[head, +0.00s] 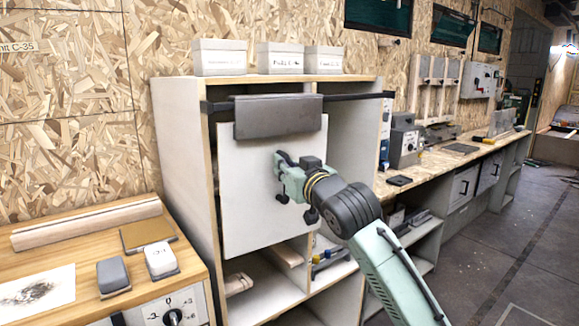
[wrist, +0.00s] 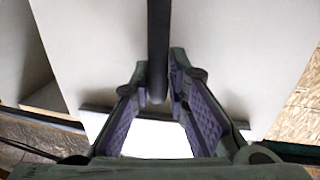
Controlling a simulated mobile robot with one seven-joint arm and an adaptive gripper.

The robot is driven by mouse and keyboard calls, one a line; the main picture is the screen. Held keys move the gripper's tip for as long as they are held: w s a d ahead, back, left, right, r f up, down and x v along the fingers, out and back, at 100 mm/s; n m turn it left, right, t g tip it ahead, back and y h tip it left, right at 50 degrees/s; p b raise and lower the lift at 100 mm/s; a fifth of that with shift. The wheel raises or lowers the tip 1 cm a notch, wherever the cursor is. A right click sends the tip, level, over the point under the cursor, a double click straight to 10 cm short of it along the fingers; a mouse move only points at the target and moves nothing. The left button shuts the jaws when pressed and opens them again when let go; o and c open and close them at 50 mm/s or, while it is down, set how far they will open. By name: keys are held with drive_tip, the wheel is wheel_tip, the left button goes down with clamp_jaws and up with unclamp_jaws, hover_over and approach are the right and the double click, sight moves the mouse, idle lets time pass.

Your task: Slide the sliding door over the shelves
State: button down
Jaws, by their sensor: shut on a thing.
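The sliding door (head: 250,215) is a pale panel hanging by a grey plate (head: 278,116) from a dark rail (head: 358,97) across the top of the shelf unit (head: 182,150). It covers the left and middle part of the unit's front. The upper right compartment (head: 352,140) is uncovered, and so are the lower shelves. My gripper (head: 281,165) is at the door's upper right part. In the wrist view the door's dark bar handle (wrist: 158,40) runs between my gripper's fingertips (wrist: 162,75), which are shut on it. The head view mostly hides the handle behind my gripper.
Several pale boxes (head: 280,58) stand on top of the unit. A wooden bench (head: 60,250) with blocks is at the left. A long workbench (head: 450,150) with tools runs along the right wall. Floor (head: 480,240) is clear at the right.

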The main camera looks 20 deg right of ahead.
drive_tip(key=shift+a+f, duration=0.2)
drive_tip(key=shift+a, duration=0.2)
drive_tip(key=c, duration=1.8)
unclamp_jaws()
drive_tip(key=o, duration=0.3)
drive_tip(key=shift+d+r, duration=0.1)
drive_tip(key=shift+o, duration=0.2)
drive_tip(key=shift+s, duration=0.1)
drive_tip(key=s+d, duration=0.1)
drive_tip(key=s, duration=1)
drive_tip(key=shift+s+d, duration=0.35)
